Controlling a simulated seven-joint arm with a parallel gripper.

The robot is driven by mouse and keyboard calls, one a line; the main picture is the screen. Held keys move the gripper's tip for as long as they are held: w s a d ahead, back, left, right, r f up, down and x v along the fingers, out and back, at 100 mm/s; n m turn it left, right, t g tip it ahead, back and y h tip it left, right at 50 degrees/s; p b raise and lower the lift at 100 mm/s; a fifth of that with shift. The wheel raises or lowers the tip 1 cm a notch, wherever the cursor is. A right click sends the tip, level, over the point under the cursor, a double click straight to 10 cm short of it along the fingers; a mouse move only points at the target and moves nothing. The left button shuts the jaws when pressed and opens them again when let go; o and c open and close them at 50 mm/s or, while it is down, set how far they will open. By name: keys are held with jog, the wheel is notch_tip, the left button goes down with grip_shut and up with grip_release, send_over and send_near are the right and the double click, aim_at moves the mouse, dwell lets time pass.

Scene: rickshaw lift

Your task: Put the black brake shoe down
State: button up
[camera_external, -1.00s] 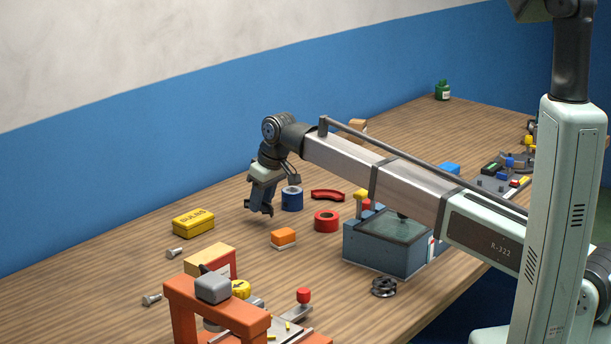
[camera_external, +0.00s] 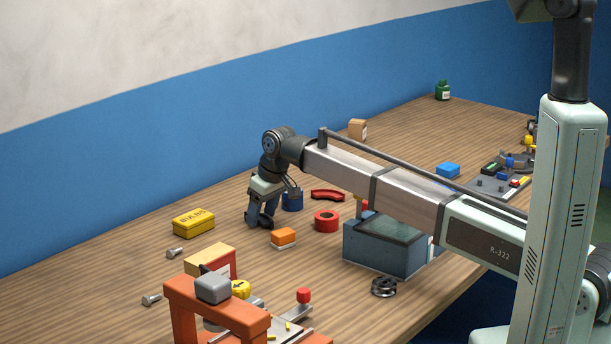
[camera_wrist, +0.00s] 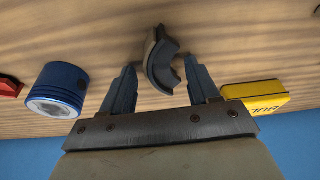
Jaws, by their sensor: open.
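The black brake shoe (camera_wrist: 157,65), a dark curved piece, shows in the wrist view on the wooden bench, between and a little beyond my fingertips. My gripper (camera_wrist: 160,68) is open, with one finger on each side of the shoe. There is a clear gap at the left finger; the right finger is close to the shoe, and I cannot tell whether they touch. In the external view my gripper (camera_external: 260,222) points down, low over the bench, and the shoe cannot be made out clearly there.
A blue cylinder (camera_external: 292,201) stands close right of my gripper, with a red curved piece (camera_external: 328,195) behind. An orange block (camera_external: 283,236), a red ring (camera_external: 327,221) and a yellow box (camera_external: 194,223) lie nearby. A grey tank (camera_external: 385,245) stands further right.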

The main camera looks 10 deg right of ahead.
jog(key=v, duration=1.2)
